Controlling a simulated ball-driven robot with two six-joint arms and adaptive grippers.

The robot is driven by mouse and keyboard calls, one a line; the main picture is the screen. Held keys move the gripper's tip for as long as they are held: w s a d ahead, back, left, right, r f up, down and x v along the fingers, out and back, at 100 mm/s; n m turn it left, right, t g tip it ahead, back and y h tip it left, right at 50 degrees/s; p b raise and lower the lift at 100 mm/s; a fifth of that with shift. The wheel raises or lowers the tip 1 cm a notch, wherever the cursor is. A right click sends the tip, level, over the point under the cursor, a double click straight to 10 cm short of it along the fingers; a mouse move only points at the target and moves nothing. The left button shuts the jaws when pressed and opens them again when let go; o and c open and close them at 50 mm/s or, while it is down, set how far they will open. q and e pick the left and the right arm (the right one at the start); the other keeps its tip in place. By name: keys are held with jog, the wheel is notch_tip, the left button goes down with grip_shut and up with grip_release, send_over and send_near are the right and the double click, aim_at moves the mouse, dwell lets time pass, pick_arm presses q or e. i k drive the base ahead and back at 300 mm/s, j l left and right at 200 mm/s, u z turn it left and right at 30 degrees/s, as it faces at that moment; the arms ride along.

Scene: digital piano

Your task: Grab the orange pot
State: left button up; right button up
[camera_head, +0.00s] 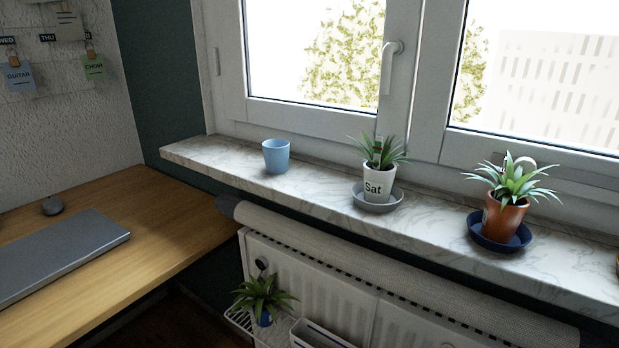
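The orange pot (502,222) stands upright on the marble windowsill at the right, holding a spiky green plant (516,182). It sits in a dark blue saucer (483,236). Part of its upper rim is hidden by leaves. Neither of my grippers shows in the head view.
On the windowsill (330,199) stand a white pot marked "Sat" (377,183) in a grey saucer (361,200), and an empty-looking blue cup (276,156). A radiator (320,290) with a potted plant (262,297) is below. A wooden desk (150,225) with a closed laptop (62,256) is at left.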

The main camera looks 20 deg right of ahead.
aim_at(506, 206)
jog(key=z, duration=1.4)
